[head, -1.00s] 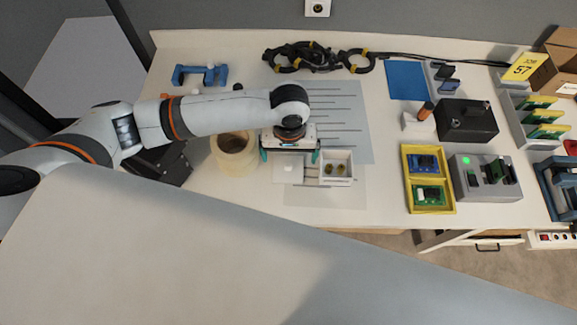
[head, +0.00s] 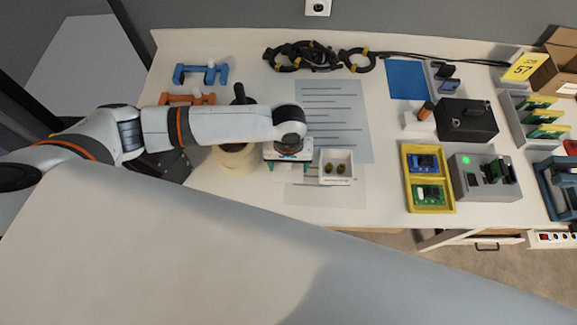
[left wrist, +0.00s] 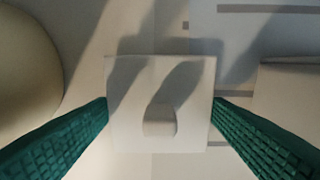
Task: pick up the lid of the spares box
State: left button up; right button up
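The lid is a thin white square plate (left wrist: 130,90) with a small raised knob (left wrist: 160,120), seen in the left wrist view. My left gripper (left wrist: 160,103) has its two green fingers at the lid's left and right edges, touching them and closed on it. In the head view the left gripper (head: 289,166) hides most of the lid. I cannot tell whether the lid is clear of the table. The open white spares box (head: 337,179) stands just right of the gripper, with two dark yellowish pieces inside. My right gripper is not in view.
A round beige container (head: 235,160) stands close to the gripper's left. A grey lined sheet (head: 345,110) lies behind the box. A yellow tray (head: 407,180) with green and blue boards and a grey unit (head: 462,190) stand farther right. Black cables (head: 310,55) lie at the back.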

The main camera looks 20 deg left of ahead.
pick_arm(q)
jog(key=shift+c, duration=0.8)
jog(key=shift+r, duration=0.25)
notch_tip(320, 180, up, 10)
jog(key=shift+f, duration=0.2)
